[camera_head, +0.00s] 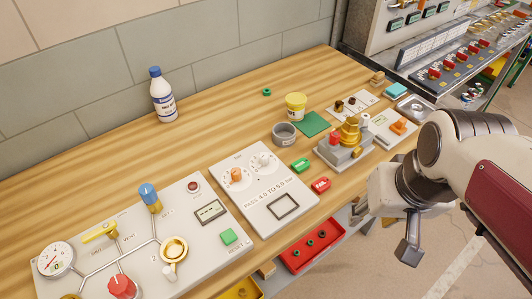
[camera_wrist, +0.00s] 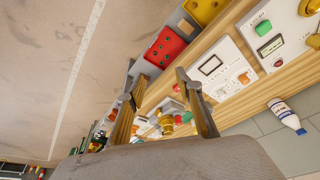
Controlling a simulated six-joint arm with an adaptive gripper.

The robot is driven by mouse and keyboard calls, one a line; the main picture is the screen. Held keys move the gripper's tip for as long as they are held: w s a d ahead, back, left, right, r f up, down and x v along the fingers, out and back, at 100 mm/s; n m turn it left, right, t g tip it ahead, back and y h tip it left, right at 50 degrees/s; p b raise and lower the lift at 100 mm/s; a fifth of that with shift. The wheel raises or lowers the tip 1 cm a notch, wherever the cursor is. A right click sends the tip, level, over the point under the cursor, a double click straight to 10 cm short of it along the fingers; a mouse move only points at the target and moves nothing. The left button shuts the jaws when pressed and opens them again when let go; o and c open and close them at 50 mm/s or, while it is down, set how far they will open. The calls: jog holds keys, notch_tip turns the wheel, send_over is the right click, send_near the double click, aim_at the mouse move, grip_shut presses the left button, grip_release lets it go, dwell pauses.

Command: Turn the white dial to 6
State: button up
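The white dial (camera_head: 263,162) is on the pale middle panel (camera_head: 250,204), beside an orange knob (camera_head: 236,176). Its scale marks are too small to read, so I cannot tell its setting. In the wrist view the same panel (camera_wrist: 200,85) shows to the right of my fingers, with a white dial (camera_wrist: 221,93) near the orange knob. My gripper (camera_wrist: 161,77) is open, with its two fingers apart and nothing held between them. In the head view my gripper (camera_head: 390,238) hangs in front of the bench at the right, well away from the dial.
The left panel (camera_head: 205,235) carries a gauge, a yellow lever, blue and red knobs and a brass valve. A brass valve block (camera_head: 346,143) stands right of the middle panel. Green (camera_head: 300,165) and red (camera_head: 320,185) tags lie between them. A bottle (camera_head: 162,97) stands behind.

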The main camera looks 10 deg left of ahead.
jog(key=w+a+f+n+g+y, duration=0.15)
jog(key=w+a+f+n, duration=0.25)
jog(key=w+a, duration=0.45)
jog(key=n+g+y, duration=0.1)
jog(key=n+g, duration=0.1)
jog(key=n, duration=0.3)
send_near(265, 156)
jog(key=s+d+f, duration=0.2)
jog(key=s+d, duration=0.1)
jog(key=s+d+f, duration=0.1)
jog(key=s, duration=0.1)
jog(key=shift+s+d+f, duration=0.25)
jog(key=shift+d+f, duration=0.1)
jog(key=shift+w+a+f+n+t+y, duration=0.15)
jog(key=shift+w+a+n+t+y, duration=0.1)
jog(key=shift+w+a+n, duration=0.85)
jog(key=shift+w+a+r+n+y, duration=0.15)
jog(key=shift+w+a+r+n, duration=0.25)
jog(key=shift+n, duration=0.45)
jog(key=shift+w+a+r+n+y, duration=0.25)
jog(key=shift+w+r+n, duration=0.2)
jog(key=shift+n, duration=0.45)
jog(key=shift+w+a+r+n+y, duration=0.1)
jog(key=shift+w+a+r+n, duration=0.35)
jog(key=shift+n, duration=0.4)
jog(key=shift+f, duration=0.25)
jog(key=shift+x, duration=3.8)
jog(key=shift+w+d, duration=0.1)
jog(key=shift+w, duration=0.1)
